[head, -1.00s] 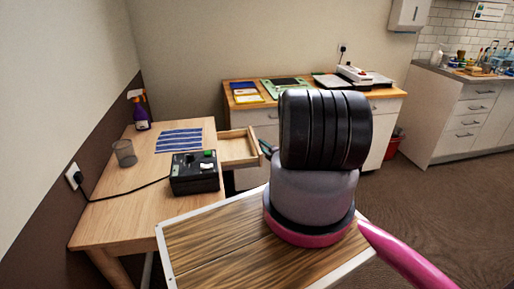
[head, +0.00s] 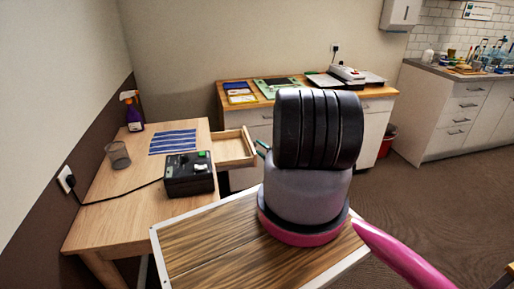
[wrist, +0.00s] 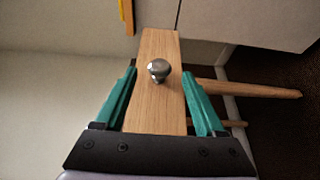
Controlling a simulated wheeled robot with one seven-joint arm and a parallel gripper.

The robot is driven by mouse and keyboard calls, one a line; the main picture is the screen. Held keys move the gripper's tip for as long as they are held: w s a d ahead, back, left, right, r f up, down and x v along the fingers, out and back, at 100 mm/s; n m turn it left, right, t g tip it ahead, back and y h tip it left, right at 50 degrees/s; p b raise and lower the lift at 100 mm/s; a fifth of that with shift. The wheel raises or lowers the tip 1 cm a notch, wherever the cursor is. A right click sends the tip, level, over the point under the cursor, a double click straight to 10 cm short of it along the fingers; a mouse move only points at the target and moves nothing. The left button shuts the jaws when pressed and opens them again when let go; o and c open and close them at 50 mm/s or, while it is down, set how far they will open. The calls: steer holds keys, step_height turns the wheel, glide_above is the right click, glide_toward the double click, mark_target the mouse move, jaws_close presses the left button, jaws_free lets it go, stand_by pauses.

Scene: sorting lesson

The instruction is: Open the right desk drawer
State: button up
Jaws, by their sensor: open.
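The desk (head: 100,215) is light wood, at the left in the head view. Its drawer (head: 233,147) sticks out from the desk's right side, showing an empty inside. In the wrist view the wooden drawer front (wrist: 157,112) has a round metal knob (wrist: 158,68). My gripper (wrist: 159,74) is open, with one teal finger on each side of the drawer front and the knob between them. I cannot tell whether the fingers touch the wood. In the head view only a bit of teal finger (head: 262,147) shows beside the drawer; my arm hides the rest.
A black box (head: 188,175) with a cable, a striped blue sheet (head: 173,142), a mesh cup (head: 118,155) and a purple spray bottle (head: 133,112) are on the desk. A wood-topped cabinet (head: 375,105) stands behind. Brown floor (head: 430,215) is open at the right.

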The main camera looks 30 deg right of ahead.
steer(key=s, duration=0.7)
steer(key=shift+s+d, duration=0.35)
steer(key=shift+d, duration=0.05)
